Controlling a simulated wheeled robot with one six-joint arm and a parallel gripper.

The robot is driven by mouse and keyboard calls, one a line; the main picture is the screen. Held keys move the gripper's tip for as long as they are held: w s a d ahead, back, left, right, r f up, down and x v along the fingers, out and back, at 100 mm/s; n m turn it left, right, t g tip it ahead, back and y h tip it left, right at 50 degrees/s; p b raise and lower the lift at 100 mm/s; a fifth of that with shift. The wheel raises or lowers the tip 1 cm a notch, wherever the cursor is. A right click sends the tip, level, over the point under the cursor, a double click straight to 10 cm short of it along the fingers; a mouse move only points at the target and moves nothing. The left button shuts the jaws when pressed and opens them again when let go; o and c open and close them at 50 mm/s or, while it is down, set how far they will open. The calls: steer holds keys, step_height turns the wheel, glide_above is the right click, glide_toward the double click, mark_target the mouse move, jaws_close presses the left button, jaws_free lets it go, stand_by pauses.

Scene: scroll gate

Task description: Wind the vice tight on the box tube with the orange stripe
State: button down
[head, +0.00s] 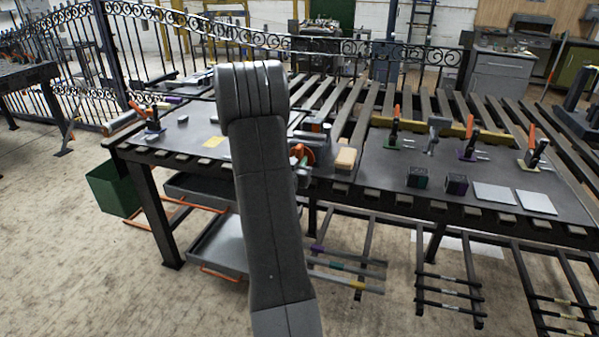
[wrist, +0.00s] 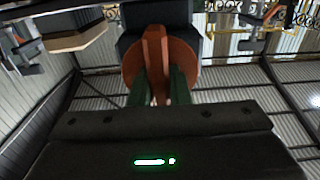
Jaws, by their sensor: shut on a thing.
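The vice (head: 314,130) stands at the front edge of the bench, partly hidden behind my arm. Its orange-red handwheel (head: 308,154) faces the front. In the wrist view the handwheel (wrist: 133,62) is a disc with an upright bar across it, in front of the vice's dark body (wrist: 188,14). My gripper (wrist: 160,88) is shut on the bar, with its green fingers on either side. In the head view my gripper is mostly hidden by my arm. I cannot make out the orange-striped box tube or whether the vice jaws touch it.
A wooden block (head: 346,158) lies right of the vice. Toggle clamps with orange handles, two dark blocks (head: 456,184) and pale plates (head: 494,194) are on the bench (head: 385,175). Below, a rack holds bars with coloured bands (head: 345,267). A green bin (head: 112,188) is at left.

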steer(key=shift+f+m+b, duration=0.15)
steer(key=shift+m+b, duration=0.45)
steer(key=shift+b, duration=0.1)
steer(key=c, duration=1.4)
jaws_free()
steer(key=shift+o, duration=0.2)
steer(key=shift+s, duration=0.1)
steer(key=b+v, duration=0.1)
steer(key=v, duration=1.2)
steer(key=shift+s+b, duration=0.3)
steer(key=shift+b, duration=0.05)
steer(key=shift+w+a, duration=0.1)
